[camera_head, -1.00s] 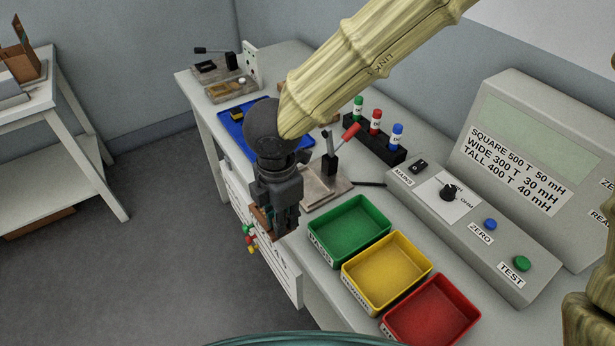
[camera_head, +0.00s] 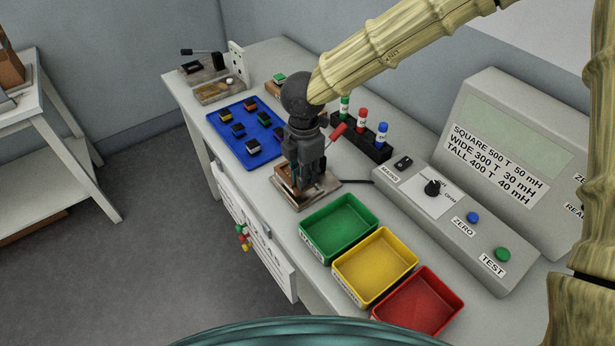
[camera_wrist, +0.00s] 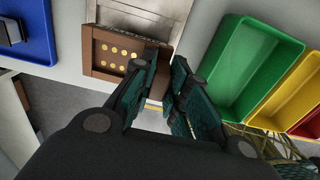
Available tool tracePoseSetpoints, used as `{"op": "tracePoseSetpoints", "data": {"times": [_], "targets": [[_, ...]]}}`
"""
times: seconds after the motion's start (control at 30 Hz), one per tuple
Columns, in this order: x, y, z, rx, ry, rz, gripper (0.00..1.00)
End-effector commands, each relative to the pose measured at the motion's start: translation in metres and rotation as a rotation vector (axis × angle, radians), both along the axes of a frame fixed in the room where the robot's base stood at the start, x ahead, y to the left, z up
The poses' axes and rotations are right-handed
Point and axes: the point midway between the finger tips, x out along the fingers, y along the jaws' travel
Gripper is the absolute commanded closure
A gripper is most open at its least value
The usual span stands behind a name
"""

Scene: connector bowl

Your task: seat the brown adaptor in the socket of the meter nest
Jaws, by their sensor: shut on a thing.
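The brown adaptor (camera_wrist: 98,50), a flat block with several gold contacts, is held between the fingertips of my gripper (camera_wrist: 165,62) in the wrist view. The fingers cover its right part. In the head view my gripper (camera_head: 300,184) points down over the meter nest, a metal plate (camera_head: 318,195) with a red-handled lever (camera_head: 338,131) behind the gripper. Brown edges of the adaptor (camera_head: 282,176) show beside the fingers. The nest's socket is hidden by the gripper and adaptor, and I cannot tell whether the adaptor touches it.
The green bin (camera_head: 340,228), yellow bin (camera_head: 375,266) and red bin (camera_head: 418,303) stand in front of the nest. A blue tray (camera_head: 262,157) with several small parts lies at left. The meter (camera_head: 440,190) and a rack of marked tubes (camera_head: 360,142) stand to the right and behind.

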Motion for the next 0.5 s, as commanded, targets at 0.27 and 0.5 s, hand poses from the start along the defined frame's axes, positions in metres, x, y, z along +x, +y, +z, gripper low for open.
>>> {"op": "tracePoseSetpoints", "data": {"times": [0.27, 0.5], "targets": [[0.013, -0.007, -0.007, -0.002, 0.002, 0.002, 1.00], [0.013, -0.007, -0.035, -0.001, 0.001, 0.002, 1.00]]}}
